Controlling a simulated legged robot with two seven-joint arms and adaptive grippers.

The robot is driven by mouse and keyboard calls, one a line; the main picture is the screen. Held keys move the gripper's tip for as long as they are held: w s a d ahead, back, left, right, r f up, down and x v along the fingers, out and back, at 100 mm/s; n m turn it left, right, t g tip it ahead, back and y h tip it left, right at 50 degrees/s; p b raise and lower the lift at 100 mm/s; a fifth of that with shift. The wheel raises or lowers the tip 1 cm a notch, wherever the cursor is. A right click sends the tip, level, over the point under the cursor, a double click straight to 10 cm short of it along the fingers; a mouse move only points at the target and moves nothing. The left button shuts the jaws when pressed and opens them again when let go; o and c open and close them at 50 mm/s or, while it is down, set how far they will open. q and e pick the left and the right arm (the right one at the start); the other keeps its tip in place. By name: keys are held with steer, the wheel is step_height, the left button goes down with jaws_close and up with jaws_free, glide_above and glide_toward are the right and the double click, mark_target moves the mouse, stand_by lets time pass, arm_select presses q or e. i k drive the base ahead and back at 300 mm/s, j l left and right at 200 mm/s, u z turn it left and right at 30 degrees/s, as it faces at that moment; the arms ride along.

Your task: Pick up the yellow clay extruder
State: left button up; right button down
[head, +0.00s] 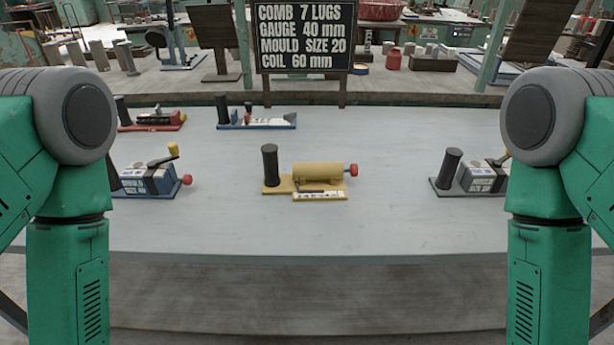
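The yellow clay extruder (318,173) lies near the middle of the grey table in the head view. It has a yellow barrel on a flat yellow base, a black upright handle at its left end and a red knob at its right end. A white label runs along its front edge. It stands apart from the other tools. My two green arms hang down at the left and right edges of the view. Neither gripper shows; both are outside the frame.
A blue tool (148,180) is partly behind my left arm, a grey one (480,177) partly behind my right arm. Further back are a red tool (155,121) and another blue tool (258,122). A black sign (305,38) stands behind. The table front (300,230) is clear.

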mark_target(308, 182)
steer(key=l+u, duration=0.5)
steer(key=l, duration=0.9)
